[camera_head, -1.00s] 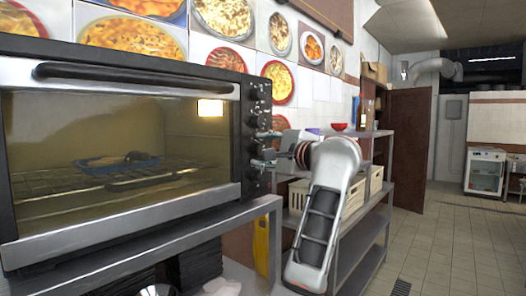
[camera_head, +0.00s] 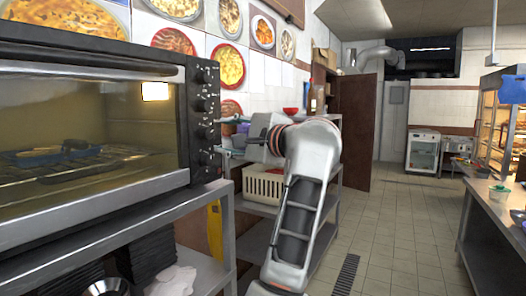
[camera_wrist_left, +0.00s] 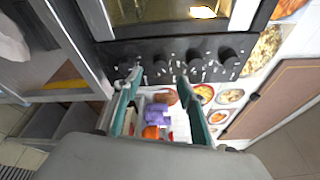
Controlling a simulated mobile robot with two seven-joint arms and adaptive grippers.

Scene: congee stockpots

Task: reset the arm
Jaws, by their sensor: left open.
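My left arm (camera_head: 301,195) rises from the bottom middle of the head view and bends at its wrist toward the oven. My left gripper (camera_head: 232,143) is by the right side of the oven's knob panel, partly hidden by the wrist. In the left wrist view the left gripper (camera_wrist_left: 160,84) is open, its two fingers apart, with oven knobs beyond the tips. Nothing is held between the fingers. My right gripper is in neither view.
The large oven (camera_head: 95,125) stands at left on a metal table (camera_head: 120,232). A shelf with a cream crate (camera_head: 262,184) is behind my arm. The tiled floor (camera_head: 405,235) is clear to the right, up to a counter (camera_head: 495,225).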

